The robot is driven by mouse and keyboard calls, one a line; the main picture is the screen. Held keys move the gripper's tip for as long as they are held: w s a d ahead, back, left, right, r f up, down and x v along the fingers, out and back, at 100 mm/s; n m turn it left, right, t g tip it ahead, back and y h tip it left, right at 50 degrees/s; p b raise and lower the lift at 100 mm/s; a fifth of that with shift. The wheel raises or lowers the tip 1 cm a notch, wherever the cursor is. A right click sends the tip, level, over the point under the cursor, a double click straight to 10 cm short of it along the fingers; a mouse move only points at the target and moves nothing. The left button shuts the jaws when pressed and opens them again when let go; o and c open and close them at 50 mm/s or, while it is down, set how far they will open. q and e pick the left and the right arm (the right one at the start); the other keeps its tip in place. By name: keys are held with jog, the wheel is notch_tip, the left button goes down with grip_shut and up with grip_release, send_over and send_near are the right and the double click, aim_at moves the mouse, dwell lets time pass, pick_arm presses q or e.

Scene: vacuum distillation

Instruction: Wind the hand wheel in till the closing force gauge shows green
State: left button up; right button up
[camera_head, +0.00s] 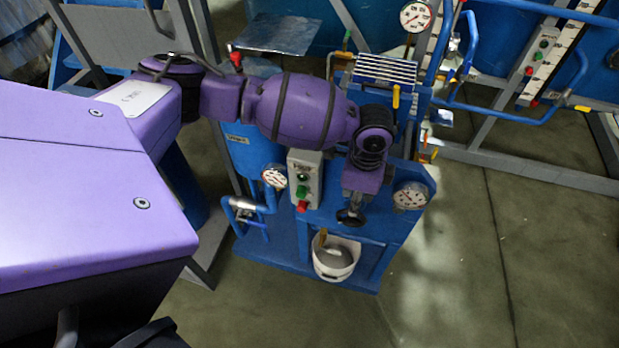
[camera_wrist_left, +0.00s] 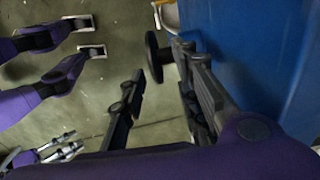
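The hand wheel (camera_head: 350,217) is a dark disc low on the front of the blue machine. In the left wrist view the hand wheel (camera_wrist_left: 153,57) shows nearly edge-on at the fingertips. My left gripper (camera_head: 356,198) reaches down to it from above. In the left wrist view the left gripper (camera_wrist_left: 159,62) has its two dark fingers spread, with the wheel's disc between their tips; contact cannot be told. A round white gauge (camera_head: 410,196) sits right of the wheel and another gauge (camera_head: 273,177) left of it. Their readings are too small to tell.
A control box (camera_head: 305,180) with green and red buttons stands just left of the wheel. A white bucket (camera_head: 335,262) is below it. A third gauge (camera_head: 415,16) and blue pipework (camera_head: 520,110) are behind at the right. The floor at the right is clear.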

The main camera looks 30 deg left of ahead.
aim_at(349, 226)
pick_arm(q)
jog(key=f, duration=0.5)
jog(key=s+f, duration=0.1)
jog(key=f, duration=0.1)
jog(key=shift+f+b, duration=0.15)
jog(key=shift+b, duration=0.15)
jog(key=shift+w, duration=0.1)
jog(key=shift+c, duration=0.3)
grip_shut()
